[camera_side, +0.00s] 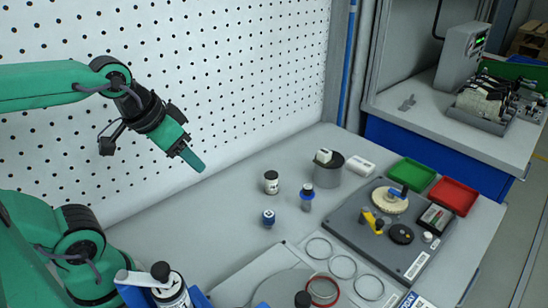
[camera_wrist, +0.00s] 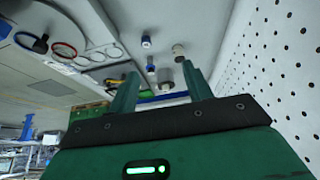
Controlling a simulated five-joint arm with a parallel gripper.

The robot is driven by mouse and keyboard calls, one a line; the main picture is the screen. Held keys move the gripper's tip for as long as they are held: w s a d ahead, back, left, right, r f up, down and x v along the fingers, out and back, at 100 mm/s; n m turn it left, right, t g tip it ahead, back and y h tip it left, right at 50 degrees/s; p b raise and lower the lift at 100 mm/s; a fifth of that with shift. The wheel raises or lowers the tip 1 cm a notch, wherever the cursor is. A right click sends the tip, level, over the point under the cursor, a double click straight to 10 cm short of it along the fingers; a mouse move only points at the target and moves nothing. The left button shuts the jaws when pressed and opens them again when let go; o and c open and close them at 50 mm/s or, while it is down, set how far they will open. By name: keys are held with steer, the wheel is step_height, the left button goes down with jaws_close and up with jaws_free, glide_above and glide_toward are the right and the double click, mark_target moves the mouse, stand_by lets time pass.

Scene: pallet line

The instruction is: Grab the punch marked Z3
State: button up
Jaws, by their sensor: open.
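No Z3 mark can be read in either view, so I cannot tell which piece is the punch. Small upright pieces stand on the grey bench: a white-and-black cylinder (camera_side: 271,183), a blue-topped piece (camera_side: 307,196) and a short dark blue piece (camera_side: 268,218). In the wrist view a blue-and-white piece (camera_wrist: 146,42), a blue piece (camera_wrist: 151,63) and a pale cylinder (camera_wrist: 179,52) show beyond the fingers. My gripper (camera_side: 190,157) is open and empty, high above the bench by the pegboard, left of these pieces; its fingers (camera_wrist: 160,90) also show in the wrist view.
A grey cup (camera_side: 328,170) and white box (camera_side: 360,165) stand behind the pieces. A dark tray (camera_side: 420,258) with parts, a green bin (camera_side: 411,173) and a red bin (camera_side: 453,196) are at right. Rings (camera_side: 342,266) lie in front. The bench beside the pegboard (camera_side: 230,70) is clear.

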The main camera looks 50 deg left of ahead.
steer(key=w+d+g, duration=0.1)
steer(key=w+g, duration=0.1)
steer(key=w, duration=0.7)
steer(key=m+g, duration=0.1)
steer(key=g, duration=0.3)
glide_above(308, 186)
steer(key=f, duration=1.4)
steer(key=shift+s, duration=0.3)
steer(key=shift+w+f, duration=0.25)
steer(key=shift+f, duration=1.4)
steer(key=shift+f, duration=0.1)
steer(key=shift+f, duration=2.5)
